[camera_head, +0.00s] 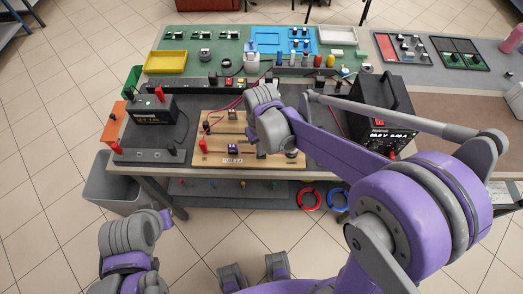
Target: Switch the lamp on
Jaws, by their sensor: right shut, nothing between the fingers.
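The wooden circuit board (215,157) lies on the bench with wires and small parts on it. A small dark part (233,148) sits above a printed label near its front. I cannot make out which part is the lamp or its switch, or whether a lamp is lit. My right arm reaches in from the right across the board. My right gripper (251,134) is over the board, shut and empty; its tips are small and partly hidden by the wrist. I cannot tell whether it touches anything. My left arm is low at the left, off the bench; its gripper is not clearly visible.
A black battery (152,109) stands left of the board, and a power supply (390,136) stands at right, partly behind my arm. A green mat (226,70) with a yellow tray (165,62) lies behind. A grey bin (115,190) stands on the floor at left.

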